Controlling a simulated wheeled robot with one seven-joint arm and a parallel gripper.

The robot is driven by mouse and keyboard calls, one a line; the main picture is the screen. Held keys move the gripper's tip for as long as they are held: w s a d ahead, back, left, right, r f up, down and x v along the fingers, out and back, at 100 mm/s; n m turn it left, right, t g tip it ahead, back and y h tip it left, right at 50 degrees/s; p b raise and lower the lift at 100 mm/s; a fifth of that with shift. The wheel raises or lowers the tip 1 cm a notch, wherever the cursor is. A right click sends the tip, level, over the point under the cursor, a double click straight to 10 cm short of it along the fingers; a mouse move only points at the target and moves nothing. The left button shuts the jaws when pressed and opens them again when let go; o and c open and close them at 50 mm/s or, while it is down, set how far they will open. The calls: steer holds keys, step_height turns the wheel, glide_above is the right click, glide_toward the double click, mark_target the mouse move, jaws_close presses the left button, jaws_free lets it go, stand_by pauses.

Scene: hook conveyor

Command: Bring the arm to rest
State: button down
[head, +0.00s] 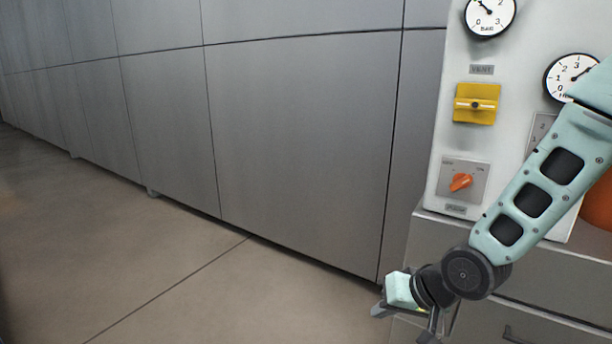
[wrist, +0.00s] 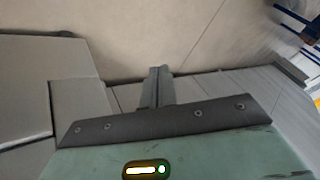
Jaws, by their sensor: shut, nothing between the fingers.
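My gripper (wrist: 160,74) is shut and empty; its two grey fingers lie together in the middle of the wrist view. In the head view my teal arm (head: 550,170) reaches down from the right edge. Its wrist end hangs low, in front of the grey cabinet's left edge, near the bottom of the picture. The fingers are partly cut off or hard to make out there.
A white panel (head: 455,135) with round gauges, a yellow valve handle (head: 475,104) and an orange knob (head: 461,182) stands behind my arm on a grey drawer cabinet (head: 560,285). A grey wall (head: 290,130) runs along the back. The floor (head: 200,290) at left is clear.

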steer(key=s+r+n+g+h, duration=0.2)
steer(key=s+r+n+g, duration=0.15)
steer(key=s, duration=0.75)
steer(key=s+r+n+g+h, duration=0.2)
steer(key=s+r+n, duration=0.25)
steer(key=s, duration=0.65)
step_height(320, 180, up, 19)
steer(key=p, duration=1.8)
steer(key=shift+s+a+m+h, duration=0.2)
steer(key=shift+s+m+h, duration=0.1)
steer(key=shift+s, duration=0.15)
